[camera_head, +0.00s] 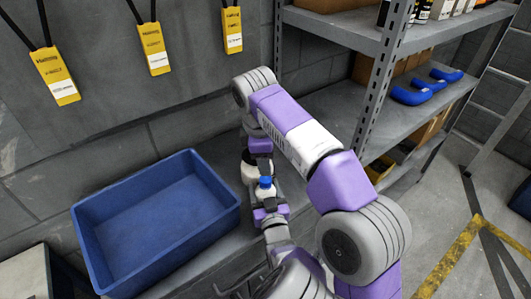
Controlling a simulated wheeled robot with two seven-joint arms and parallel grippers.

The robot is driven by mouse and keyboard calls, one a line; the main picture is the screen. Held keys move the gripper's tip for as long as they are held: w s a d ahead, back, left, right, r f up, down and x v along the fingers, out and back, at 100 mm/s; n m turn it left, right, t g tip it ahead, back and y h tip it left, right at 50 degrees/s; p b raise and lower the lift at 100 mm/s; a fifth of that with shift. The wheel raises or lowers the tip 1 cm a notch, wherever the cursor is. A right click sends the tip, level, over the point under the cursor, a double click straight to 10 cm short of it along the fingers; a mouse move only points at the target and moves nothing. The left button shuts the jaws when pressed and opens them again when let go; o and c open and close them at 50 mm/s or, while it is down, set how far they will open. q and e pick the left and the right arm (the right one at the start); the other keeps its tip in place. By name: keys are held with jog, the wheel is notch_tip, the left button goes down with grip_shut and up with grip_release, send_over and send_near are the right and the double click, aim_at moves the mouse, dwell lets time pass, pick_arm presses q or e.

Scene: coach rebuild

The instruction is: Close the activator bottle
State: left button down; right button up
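A small white bottle (265,192) with a blue top (265,181) shows between my two grippers, above the grey bench right of the blue crate. My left gripper (267,207) is at the bottle's lower part, and its fingers are too small to read. My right gripper (251,162) comes down from above, close to the blue top. I cannot tell whether it touches the top. Another pale patch shows just left of the blue top, partly hidden by the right gripper. Whether the blue top is seated on the bottle is unclear.
A blue crate (88,238) stands on the bench to the left and looks empty. A metal shelf rack (372,75) with bottles and blue items (411,96) stands at the right. Yellow tags (155,48) hang on the back wall. My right arm covers much of the bench's right side.

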aim_at(266, 178)
jog(key=n, duration=0.5)
jog(key=shift+r+g, duration=0.2)
jog(key=shift+g, duration=0.1)
jog(key=n, duration=0.3)
jog(key=shift+r+n, duration=0.15)
jog(key=shift+n, duration=0.15)
jog(key=n, duration=0.3)
jog(key=shift+r+g+y, duration=0.1)
jog(key=shift+g+y, duration=0.2)
jog(key=shift+g, duration=0.1)
jog(key=n, duration=0.4)
jog(key=shift+d+r+n, duration=0.1)
jog(key=shift+r+n, duration=0.05)
jog(key=shift+n, duration=0.25)
jog(key=shift+f, duration=4)
